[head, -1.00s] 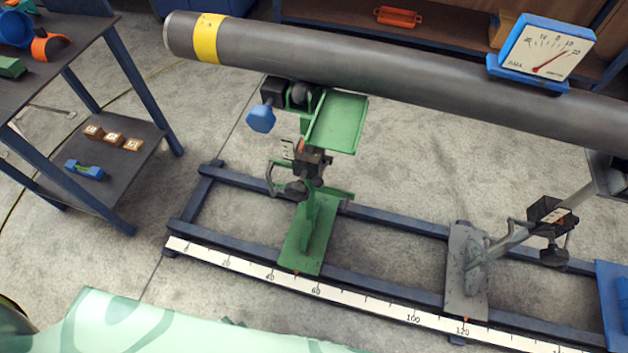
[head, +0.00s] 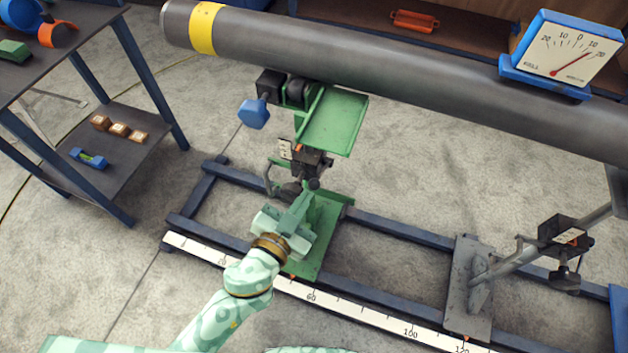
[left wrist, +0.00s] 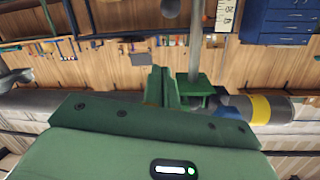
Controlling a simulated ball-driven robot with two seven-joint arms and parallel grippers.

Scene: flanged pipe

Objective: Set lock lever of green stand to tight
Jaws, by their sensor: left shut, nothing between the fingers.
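The green stand (head: 330,222) stands on the dark floor rails under the pipe, its flat green plate (head: 335,122) near the pipe's underside. A black clamp block (head: 310,160) with a small label card sits on its post. A thin curved grey handle (head: 269,176) shows left of the post; I cannot tell whether it is the lock lever or how it is set. My left gripper (head: 304,198) is shut and empty, in front of the stand's lower part just below the clamp, hiding part of the base. Its fingers (left wrist: 160,86) show in the left wrist view. My right gripper is out of view.
The grey pipe (head: 420,75) with a yellow band crosses above, carrying a blue-framed dial gauge (head: 566,52). A grey stand (head: 475,280) stands to the right on the rails. A white ruler strip (head: 350,308) runs along the front rail. A shelved table (head: 110,175) is at left.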

